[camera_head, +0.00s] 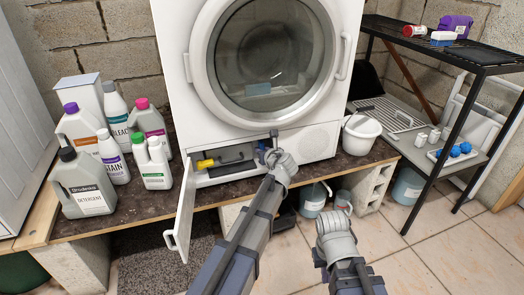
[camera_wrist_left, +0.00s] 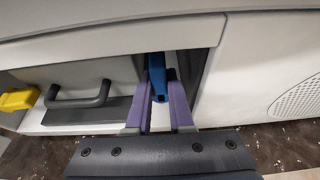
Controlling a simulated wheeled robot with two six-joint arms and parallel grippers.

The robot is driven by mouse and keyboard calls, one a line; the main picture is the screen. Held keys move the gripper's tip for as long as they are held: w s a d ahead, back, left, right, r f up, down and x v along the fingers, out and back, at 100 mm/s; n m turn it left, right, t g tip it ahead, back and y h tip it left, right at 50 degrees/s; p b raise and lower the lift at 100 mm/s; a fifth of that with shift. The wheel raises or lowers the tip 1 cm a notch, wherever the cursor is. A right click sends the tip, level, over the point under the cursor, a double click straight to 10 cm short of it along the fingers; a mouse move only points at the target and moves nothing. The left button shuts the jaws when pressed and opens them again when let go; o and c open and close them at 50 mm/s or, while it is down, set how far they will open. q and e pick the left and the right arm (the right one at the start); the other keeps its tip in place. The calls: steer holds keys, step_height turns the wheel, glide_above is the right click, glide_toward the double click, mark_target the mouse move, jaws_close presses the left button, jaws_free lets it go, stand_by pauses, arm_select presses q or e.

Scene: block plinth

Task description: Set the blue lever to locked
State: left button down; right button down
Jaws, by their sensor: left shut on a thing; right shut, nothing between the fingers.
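The blue lever (camera_wrist_left: 158,76) stands in the open service compartment at the bottom of the white washing machine (camera_head: 325,98). It hangs roughly upright, near the compartment's right side. My left gripper (camera_wrist_left: 160,84) has its purple fingers on both sides of the lever and is shut on it. In the head view my left gripper (camera_head: 270,154) reaches into the compartment's right end and largely hides the lever. My right gripper (camera_head: 335,222) is shut and empty, low in front of the plinth. No lock marking is readable.
A yellow-ended part (camera_wrist_left: 18,99) and a dark handle (camera_wrist_left: 82,100) lie left of the lever. The compartment's white door (camera_head: 180,212) hangs open at left. Several detergent bottles (camera_head: 88,182) stand left, a white tub (camera_head: 361,136) right. A black shelf (camera_head: 470,62) is further right.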

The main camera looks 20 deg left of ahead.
arm_select(q)
steer(key=shift+s, duration=0.1)
stand_by(0.4)
steer(key=shift+s+a+f+n+t+h+b, duration=0.15)
steer(key=shift+n+t+h+b, duration=0.15)
steer(key=shift+n, duration=0.3)
steer(key=shift+s+a+f+n+t+h+b, duration=0.1)
steer(key=shift+n+t+h, duration=0.1)
steer(key=shift+n+h, duration=0.3)
steer(key=n, duration=0.1)
steer(key=n+t+b, duration=0.1)
steer(key=shift+s+a+f+n+h, duration=0.1)
steer(key=shift+a+f+n+h, duration=0.1)
steer(key=shift+n+h, duration=0.15)
steer(key=n+b, duration=0.1)
steer(key=n+t+h+b, duration=0.1)
steer(key=n+b, duration=0.1)
steer(key=shift+s+a+f+t, duration=0.1)
steer(key=shift+a+f+t, duration=0.15)
steer(key=shift+t, duration=0.15)
steer(key=shift+n+t+h+b, duration=0.35)
steer(key=shift+n+t+b, duration=0.45)
steer(key=shift+n+b, duration=0.85)
steer(key=c, duration=1.1)
jaws_free()
